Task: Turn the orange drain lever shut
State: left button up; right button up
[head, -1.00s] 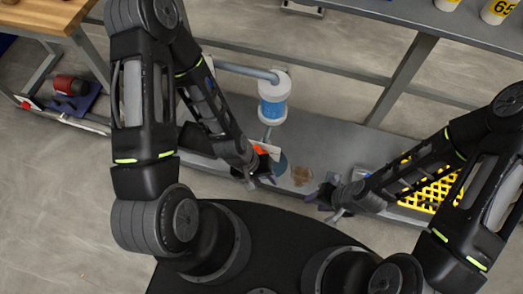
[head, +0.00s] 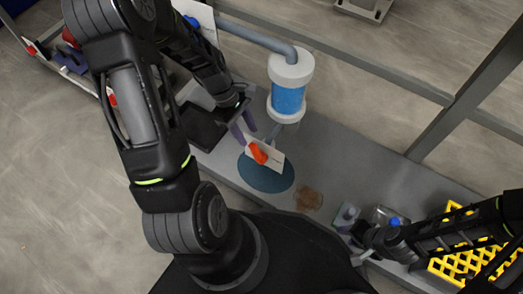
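The orange drain lever (head: 258,153) is below the blue-and-white filter canister (head: 289,85), in front of a white card (head: 268,158). My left gripper (head: 243,127) is just up and left of the lever. Its two purple fingers are apart with nothing seen between them, and they look clear of the lever. My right gripper (head: 358,244) is low on the right, beside small grey and clear items; its fingers are hard to make out.
A round blue mat (head: 264,178) and a brown stain (head: 307,198) are on the grey shelf (head: 345,160). A yellow crate (head: 466,255) stands at the right, partly behind my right arm. A grey pipe (head: 250,35) runs into the canister top.

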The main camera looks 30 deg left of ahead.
aim_at(252, 144)
pick_arm(q)
jog(key=b+x, duration=0.3)
jog(key=x, duration=0.3)
jog(key=shift+f, duration=0.25)
jog(key=shift+d+f+b, duration=0.35)
jog(key=shift+f, duration=0.25)
jog(key=shift+c, duration=0.3)
grip_shut()
dwell(0.7)
